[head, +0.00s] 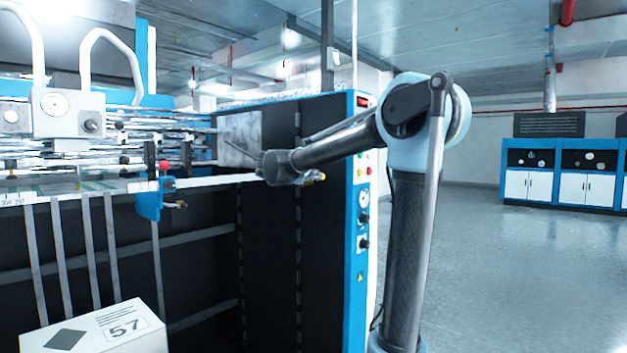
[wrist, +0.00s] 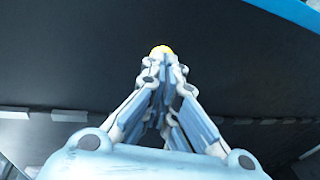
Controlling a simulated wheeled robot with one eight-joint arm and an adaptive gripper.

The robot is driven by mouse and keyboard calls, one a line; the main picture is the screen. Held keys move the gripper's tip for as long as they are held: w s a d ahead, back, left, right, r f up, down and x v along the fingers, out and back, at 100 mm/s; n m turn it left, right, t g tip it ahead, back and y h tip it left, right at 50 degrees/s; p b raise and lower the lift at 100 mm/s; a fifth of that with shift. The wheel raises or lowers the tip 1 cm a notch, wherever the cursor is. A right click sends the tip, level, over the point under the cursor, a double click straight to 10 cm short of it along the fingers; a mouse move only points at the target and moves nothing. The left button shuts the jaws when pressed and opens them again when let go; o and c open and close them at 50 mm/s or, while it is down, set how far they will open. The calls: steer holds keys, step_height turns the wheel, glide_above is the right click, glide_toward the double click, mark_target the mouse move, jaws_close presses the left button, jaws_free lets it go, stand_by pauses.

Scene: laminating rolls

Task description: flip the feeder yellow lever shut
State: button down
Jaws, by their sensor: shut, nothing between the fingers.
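In the wrist view a rounded yellow tip (wrist: 162,48) shows just beyond my fingertips. My gripper (wrist: 162,62) is shut with its fingers together and nothing between them. It points at the yellow tip and is very close to it; I cannot tell if they touch. In the head view my gripper (head: 306,178) is small and partly hidden by my wrist. The lever's base and its angle are hidden.
The feeder machine's blue-edged panel (head: 362,230) with buttons and gauges stands just right of the lever. A blue bracket with a red knob (head: 163,168) is to the left. A white box marked 57 (head: 95,330) sits low left. The floor at right (head: 520,270) is clear.

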steer(key=shift+s, duration=0.1)
steer(key=s+d+v, duration=0.1)
steer(key=v, duration=1.2)
steer(key=s+d+f+m+g+y, duration=0.1)
steer(key=s+d+f+m+g, duration=0.15)
steer(key=s+d+f, duration=0.6)
steer(key=s+d+f+m+g+y, duration=0.2)
steer(key=s+d+f+g, duration=0.25)
steer(key=d+f, duration=0.55)
steer(key=s+a+f+m+g+y, duration=0.1)
steer(key=s+f+m+g+y, duration=0.2)
steer(key=s+f, duration=1.7)
step_height(320, 180, down, 4)
steer(key=m+y, duration=0.2)
steer(key=y, duration=0.2)
steer(key=shift+s+a, duration=0.25)
steer(key=shift+s, duration=0.05)
steer(key=shift+r, duration=0.15)
